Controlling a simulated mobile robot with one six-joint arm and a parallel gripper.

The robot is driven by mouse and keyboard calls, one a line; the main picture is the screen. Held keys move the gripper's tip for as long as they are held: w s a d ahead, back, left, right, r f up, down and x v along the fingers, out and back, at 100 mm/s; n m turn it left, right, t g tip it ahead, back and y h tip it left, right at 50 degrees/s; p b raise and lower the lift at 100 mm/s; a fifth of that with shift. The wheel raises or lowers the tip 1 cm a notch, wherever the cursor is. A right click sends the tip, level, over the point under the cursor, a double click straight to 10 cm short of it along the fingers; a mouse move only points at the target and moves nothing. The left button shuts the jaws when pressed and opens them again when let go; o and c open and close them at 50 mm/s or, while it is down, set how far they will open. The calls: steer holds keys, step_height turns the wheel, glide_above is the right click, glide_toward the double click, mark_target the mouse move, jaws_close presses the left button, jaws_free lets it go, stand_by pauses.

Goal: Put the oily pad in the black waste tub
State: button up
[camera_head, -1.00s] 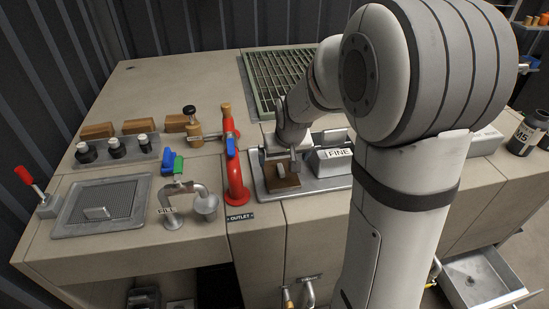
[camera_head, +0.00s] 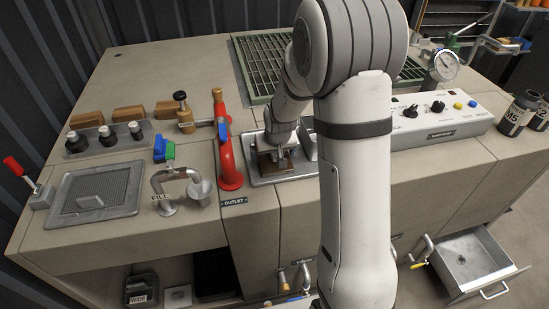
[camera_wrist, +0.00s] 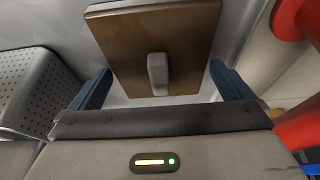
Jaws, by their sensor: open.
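A brown square pad (camera_head: 271,166) with a small upright grey grip lies in a shallow metal tray (camera_head: 254,181) on the bench. It looks like the oily pad. In the wrist view the pad (camera_wrist: 140,40) fills the top middle. My gripper (camera_head: 280,158) is over the pad. In the wrist view my gripper (camera_wrist: 160,72) is open, with one blue finger on each side of the grey grip and a gap to both. A black box-like thing (camera_head: 213,273), possibly the waste tub, stands in the open space under the bench front; its inside cannot be made out.
A red outlet pipe (camera_head: 229,165) rises just left of the tray. A grey perforated block (camera_wrist: 35,90) is beside my gripper in the wrist view. Under the bench are a dark box marked WIDE (camera_head: 142,288) and a pale square (camera_head: 178,296). An open metal drawer (camera_head: 475,262) juts out right.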

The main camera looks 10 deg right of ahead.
steer(key=shift+c, duration=0.2)
steer(key=c, duration=0.8)
